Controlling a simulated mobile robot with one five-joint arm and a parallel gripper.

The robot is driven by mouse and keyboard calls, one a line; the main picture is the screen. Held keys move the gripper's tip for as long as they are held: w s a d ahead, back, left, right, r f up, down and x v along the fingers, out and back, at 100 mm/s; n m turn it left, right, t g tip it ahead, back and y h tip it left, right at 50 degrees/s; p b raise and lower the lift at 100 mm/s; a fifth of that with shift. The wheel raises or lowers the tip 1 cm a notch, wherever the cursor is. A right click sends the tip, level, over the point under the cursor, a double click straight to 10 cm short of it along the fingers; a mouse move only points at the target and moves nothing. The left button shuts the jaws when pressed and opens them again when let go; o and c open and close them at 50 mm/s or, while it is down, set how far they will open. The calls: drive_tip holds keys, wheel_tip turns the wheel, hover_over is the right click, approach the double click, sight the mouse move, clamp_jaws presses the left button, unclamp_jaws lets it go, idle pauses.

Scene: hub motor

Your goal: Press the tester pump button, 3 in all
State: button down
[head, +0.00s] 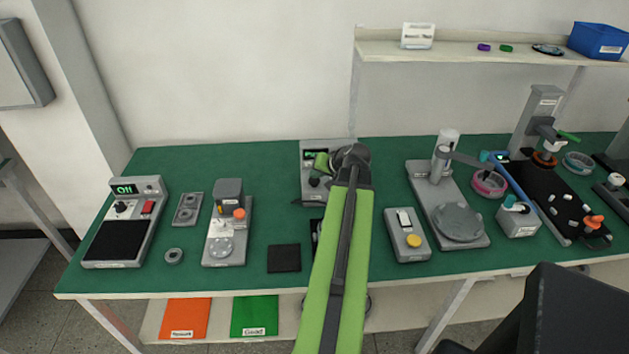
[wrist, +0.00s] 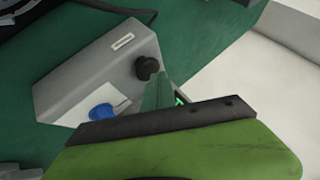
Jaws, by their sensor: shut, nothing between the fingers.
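A grey tester box (head: 344,150) with a lit green display stands at the back middle of the bench, partly hidden by my arm. In the wrist view a grey box (wrist: 95,68) shows a black knob (wrist: 147,68), a blue button (wrist: 102,111) on a white plate and part of a green display; it appears to be the same tester. My gripper (head: 322,162) is shut and empty, in front of the tester in the head view. Its green and black body fills the bottom of the wrist view. I cannot tell whether it touches the box.
A switch box with a yellow button (head: 413,241) stands right of my arm. A grey fixture with a round plate (head: 460,222) is further right. A black pad (head: 284,258) lies left of my arm. A shelf (head: 450,50) hangs above the back right. Bare green mat (head: 270,175) lies left of the tester.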

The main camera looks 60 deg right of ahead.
drive_tip(key=shift+f+b, duration=0.9)
drive_tip(key=shift+f, duration=0.05)
idle(0.5)
drive_tip(key=shift+r, duration=0.1)
drive_tip(key=shift+r+p, duration=1.35)
drive_tip(key=shift+p, duration=0.1)
wheel_tip(320, 180, up, 5)
drive_tip(key=p, duration=0.5)
idle(1.9)
wheel_tip(320, 180, up, 4)
drive_tip(key=p, duration=0.4)
hover_over(316, 181)
wheel_tip(316, 181, down, 9)
drive_tip(key=b, duration=0.9)
idle(0.4)
